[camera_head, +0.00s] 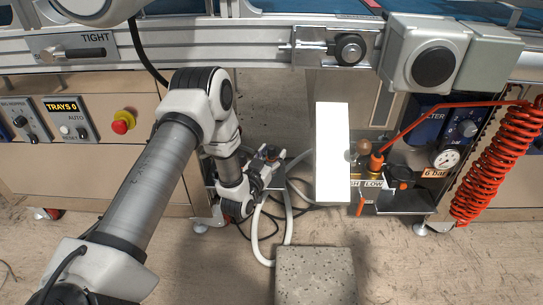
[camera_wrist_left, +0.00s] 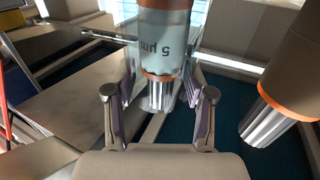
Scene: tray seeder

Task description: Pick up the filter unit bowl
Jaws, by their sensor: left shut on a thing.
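The filter unit bowl (camera_wrist_left: 165,40) shows in the left wrist view as a clear cylinder with upside-down "5 µm" lettering, an orange band and a ribbed metal lower end. My left gripper (camera_wrist_left: 160,88) is shut on it, one finger on each side. In the head view my left gripper (camera_head: 266,162) reaches low under the machine's front rail, and the bowl cannot be made out there. Whether the bowl is still attached above is cut off by the picture edge. My right gripper is not in view.
A second cylinder with an orange band (camera_wrist_left: 290,85) stands close at the right in the wrist view. In the head view, a white upright panel (camera_head: 333,150), a pressure gauge (camera_head: 447,158) and a coiled orange hose (camera_head: 487,165) are to the right. A grey block (camera_head: 315,277) is in front.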

